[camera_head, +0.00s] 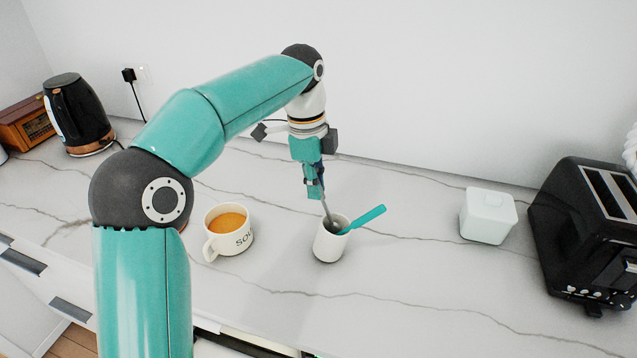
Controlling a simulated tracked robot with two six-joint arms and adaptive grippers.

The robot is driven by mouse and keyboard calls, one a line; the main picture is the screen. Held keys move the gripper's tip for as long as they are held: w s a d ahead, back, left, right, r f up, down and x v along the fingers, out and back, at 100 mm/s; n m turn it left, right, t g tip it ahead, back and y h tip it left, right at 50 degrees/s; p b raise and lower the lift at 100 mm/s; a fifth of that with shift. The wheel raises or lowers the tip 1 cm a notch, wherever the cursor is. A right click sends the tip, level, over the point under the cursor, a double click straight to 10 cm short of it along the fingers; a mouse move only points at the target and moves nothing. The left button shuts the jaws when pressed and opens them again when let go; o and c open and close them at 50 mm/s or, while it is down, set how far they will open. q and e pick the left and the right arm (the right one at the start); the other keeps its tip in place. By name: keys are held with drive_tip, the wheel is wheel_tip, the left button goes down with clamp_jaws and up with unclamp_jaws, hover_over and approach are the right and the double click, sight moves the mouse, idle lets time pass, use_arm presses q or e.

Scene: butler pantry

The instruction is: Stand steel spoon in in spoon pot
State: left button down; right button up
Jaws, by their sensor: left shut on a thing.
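The spoon pot (328,246) is a small white cup standing upright on the marble counter. A teal-handled utensil (365,219) leans out of it to the right. My left gripper (316,194) points down just above the pot and is shut on the steel spoon (326,209). The spoon is thin and grey, slightly tilted, and its lower end reaches into the pot's mouth. The pot's wall hides that end, so I cannot tell whether it touches the bottom. My right gripper is not in view.
A soup mug (229,232) with orange soup stands left of the pot. A white lidded box (487,215) and a black toaster (585,235) are at the right. A black kettle (77,115) and a wooden radio (24,124) are at the back left. The counter (420,290) right of the pot is clear.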

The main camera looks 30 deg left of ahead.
use_arm(q)
drive_tip(key=c, duration=1.1)
unclamp_jaws()
drive_tip(key=shift+c, duration=0.2)
drive_tip(key=shift+s+a+r, duration=0.1)
drive_tip(key=shift+a+r, duration=0.05)
drive_tip(key=shift+r, duration=1.7)
drive_tip(key=shift+a+r, duration=0.15)
drive_tip(key=shift+r, duration=1.7)
